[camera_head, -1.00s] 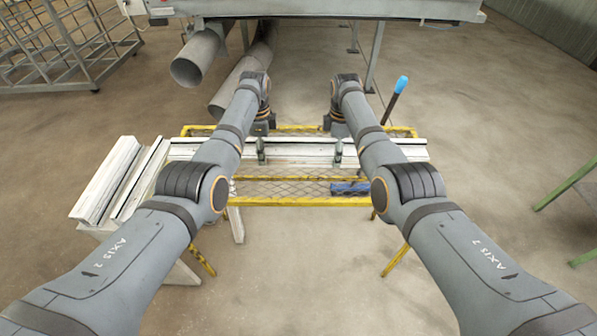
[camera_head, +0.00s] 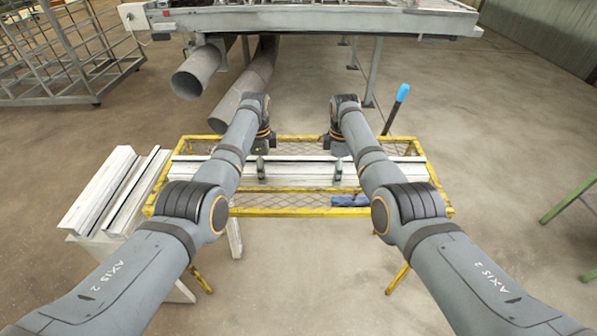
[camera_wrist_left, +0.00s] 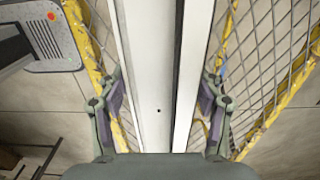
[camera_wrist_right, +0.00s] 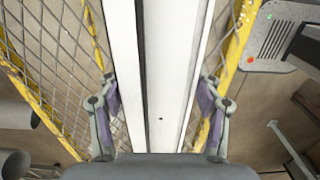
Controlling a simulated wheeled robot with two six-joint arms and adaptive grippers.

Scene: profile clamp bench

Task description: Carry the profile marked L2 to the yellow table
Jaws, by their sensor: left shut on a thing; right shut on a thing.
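A long pale profile (camera_head: 300,171) lies crosswise over the yellow table (camera_head: 290,211) in the head view. No L2 mark is legible on it. My left gripper (camera_head: 261,165) is shut on the profile left of its middle; my right gripper (camera_head: 338,168) is shut on it right of its middle. In the left wrist view the fingers (camera_wrist_left: 163,95) sit on both sides of the profile (camera_wrist_left: 150,50). The right wrist view shows the same for the right fingers (camera_wrist_right: 160,98). I cannot tell whether the profile touches the mesh top.
Two more pale profiles (camera_head: 98,192) lie on a stand at the left. A blue object (camera_head: 349,201) is at the table's near edge. A blue-handled rod (camera_head: 402,92) rises behind its right side. Large grey pipes (camera_head: 196,72) lie beyond, under a grey machine (camera_head: 320,22).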

